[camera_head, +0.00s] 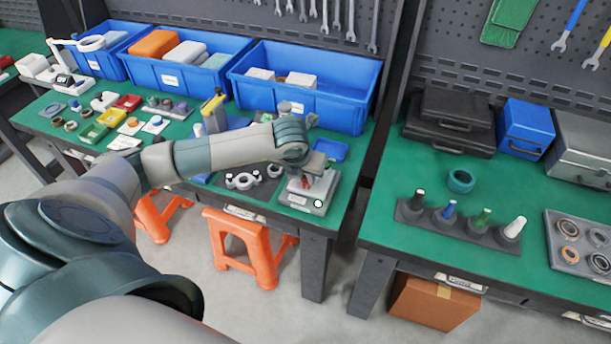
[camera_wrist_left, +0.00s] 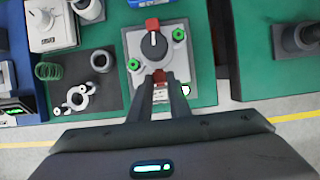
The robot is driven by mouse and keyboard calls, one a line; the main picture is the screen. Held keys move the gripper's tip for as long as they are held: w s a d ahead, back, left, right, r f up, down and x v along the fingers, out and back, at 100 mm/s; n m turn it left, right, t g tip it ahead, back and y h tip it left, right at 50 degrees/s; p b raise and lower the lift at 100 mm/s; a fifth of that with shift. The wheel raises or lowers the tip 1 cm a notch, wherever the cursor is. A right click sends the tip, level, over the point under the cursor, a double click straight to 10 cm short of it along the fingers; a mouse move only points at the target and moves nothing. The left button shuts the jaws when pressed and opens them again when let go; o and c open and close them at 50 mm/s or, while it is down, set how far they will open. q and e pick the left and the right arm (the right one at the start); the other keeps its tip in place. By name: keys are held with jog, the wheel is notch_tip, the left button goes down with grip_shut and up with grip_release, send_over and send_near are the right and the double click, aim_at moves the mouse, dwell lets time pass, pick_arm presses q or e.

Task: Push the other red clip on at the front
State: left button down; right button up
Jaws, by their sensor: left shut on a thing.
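The grey test fixture (camera_wrist_left: 135,45) sits on the green bench, with a black knob (camera_wrist_left: 154,45) on top and a green ring nut on each side. It also shows in the head view (camera_head: 313,204), partly behind my arm. One red clip (camera_wrist_left: 152,24) is on its back edge. The other red clip (camera_wrist_left: 160,76) is at the front edge, between the fingertips of my left gripper (camera_wrist_left: 160,80), which is shut on it. Whether this clip is fully seated cannot be told. In the head view my left gripper (camera_head: 311,168) is over the fixture. My right gripper is not in view.
Blue bins (camera_head: 300,98) stand behind. An orange stool (camera_head: 240,235) stands below.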

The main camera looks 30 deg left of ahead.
pick_arm(q)
jog(key=shift+f+b, duration=0.35)
jog(key=shift+f, duration=0.05)
jog(key=c, duration=1.6)
grip_release()
jog(key=shift+o, duration=0.2)
jog(key=shift+r, duration=0.1)
notch_tip(320, 180, up, 7)
jog(key=p, duration=0.3)
